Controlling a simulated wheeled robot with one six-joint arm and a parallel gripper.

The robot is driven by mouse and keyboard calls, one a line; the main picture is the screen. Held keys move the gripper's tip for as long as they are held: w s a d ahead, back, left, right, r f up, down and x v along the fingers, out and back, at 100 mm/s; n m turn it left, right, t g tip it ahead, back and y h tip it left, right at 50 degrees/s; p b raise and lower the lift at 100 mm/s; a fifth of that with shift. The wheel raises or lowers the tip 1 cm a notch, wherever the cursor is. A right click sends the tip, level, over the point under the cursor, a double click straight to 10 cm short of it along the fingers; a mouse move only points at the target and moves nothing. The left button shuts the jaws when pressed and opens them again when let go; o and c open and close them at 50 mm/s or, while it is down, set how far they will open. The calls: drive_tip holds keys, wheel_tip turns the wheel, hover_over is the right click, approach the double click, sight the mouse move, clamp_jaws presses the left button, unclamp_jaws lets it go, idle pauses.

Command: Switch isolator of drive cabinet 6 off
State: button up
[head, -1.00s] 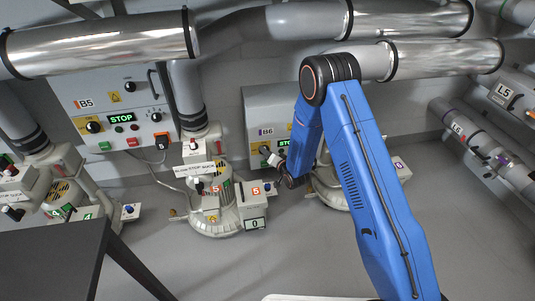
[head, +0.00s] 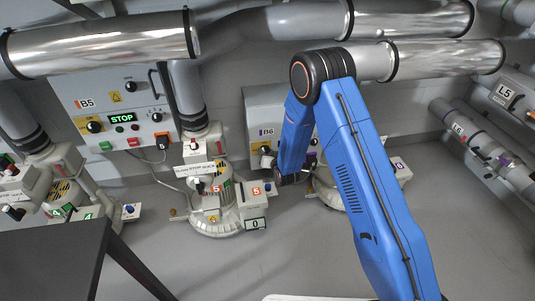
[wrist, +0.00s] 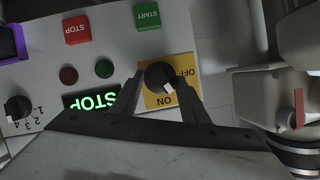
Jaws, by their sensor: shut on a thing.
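Drive cabinet B6 (head: 258,108) stands on the back wall, partly behind my blue arm. Its isolator is a black rotary knob (wrist: 158,75) on a yellow plate (wrist: 150,101) marked ON and OFF, upside down in the wrist view. The knob's white pointer mark is at its lower right, beside ON and between the two words. My gripper (wrist: 163,82) has one finger on each side of the knob and is shut on it. In the head view the gripper is small at the cabinet's lower left, and the grip is unclear there.
In the wrist view, a lit STOP display (wrist: 91,101), a red STOP button (wrist: 77,29), a green START button (wrist: 147,16) and a selector knob (wrist: 17,108) are close by. Cabinet B5 (head: 120,108) and blower 5 (head: 213,190) stand left. A dark table (head: 55,255) is at front left.

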drive_tip(key=shift+s+a+f+n+t+h, duration=0.15)
drive_tip(key=shift+n+t+h, duration=0.1)
drive_tip(key=shift+n+h, duration=0.65)
drive_tip(key=shift+a+r+n+t+h, duration=0.1)
drive_tip(key=shift+a+n+t+h, duration=0.15)
drive_tip(key=shift+n+h, duration=0.7)
drive_tip(key=shift+s+a+f+n+t+h, duration=0.1)
drive_tip(key=shift+n+t+h, duration=0.3)
drive_tip(key=shift+n, duration=0.95)
drive_tip(key=o, duration=1.1)
drive_tip(key=v, duration=1.7)
drive_tip(key=shift+s+r, duration=0.1)
drive_tip(key=shift+r, duration=0.25)
